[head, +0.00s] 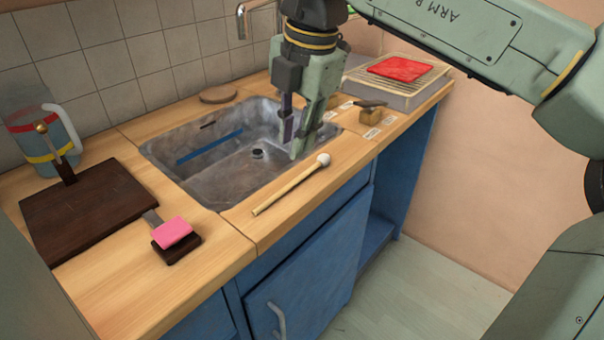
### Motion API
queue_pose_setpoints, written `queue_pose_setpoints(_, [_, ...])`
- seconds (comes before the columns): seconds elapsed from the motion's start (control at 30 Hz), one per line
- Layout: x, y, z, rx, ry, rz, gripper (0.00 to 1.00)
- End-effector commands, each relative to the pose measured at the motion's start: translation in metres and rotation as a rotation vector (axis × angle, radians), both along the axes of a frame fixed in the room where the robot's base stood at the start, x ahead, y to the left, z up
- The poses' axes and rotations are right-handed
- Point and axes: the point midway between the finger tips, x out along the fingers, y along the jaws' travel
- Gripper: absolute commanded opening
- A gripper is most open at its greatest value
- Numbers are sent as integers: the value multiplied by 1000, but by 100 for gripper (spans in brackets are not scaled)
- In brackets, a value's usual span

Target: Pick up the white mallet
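The white mallet (291,184) lies on the wooden counter along the front edge of the sink. Its pale wooden handle points to the lower left and its round white head is at the upper right end. My gripper (291,148) points down above the sink, behind and left of the mallet's head. Its two fingers are apart with nothing seen between them. The gripper does not touch the mallet in this view.
The metal sink (215,185) has a faucet (243,22) behind it. A dark board (95,208), a pitcher (40,125) and a pink block (173,232) are at left. A red cloth (400,68) lies on a rack at back right. The counter's front edge is close to the mallet.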

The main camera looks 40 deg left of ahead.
Motion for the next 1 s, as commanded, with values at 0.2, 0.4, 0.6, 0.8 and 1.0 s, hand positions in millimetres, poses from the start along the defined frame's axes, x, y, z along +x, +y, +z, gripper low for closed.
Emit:
queue_pose_setpoints(0.2, [0,7,-34,-1,2,4,19])
queue_pose_setpoints(0.4, [-1,10,-49,1,3,6,19])
queue_pose_setpoints(0.6, [-6,13,-76,2,5,8,19])
queue_pose_setpoints(0.8, [-5,17,-96,2,4,6,19])
queue_pose_setpoints(1.0, [-5,17,-98,3,3,6,19])
